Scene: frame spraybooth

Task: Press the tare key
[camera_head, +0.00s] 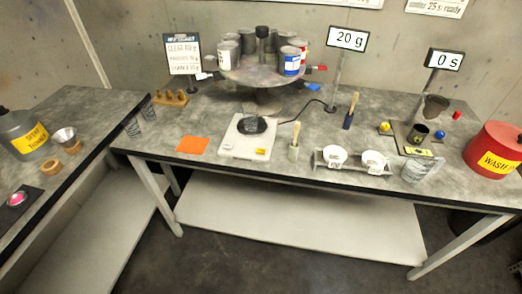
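A white scale (238,148) sits on the grey worktable, left of its middle. A dark round pan or dish (252,124) is on top of it. Along the scale's front edge are a small yellow-orange key (260,151) at the right and a small grey key (227,147) at the left. Their labels are too small to read, so I cannot tell which is the tare key. Neither of my grippers shows in the head view.
An orange mat (193,145) lies left of the scale. The scale's front side is clear.

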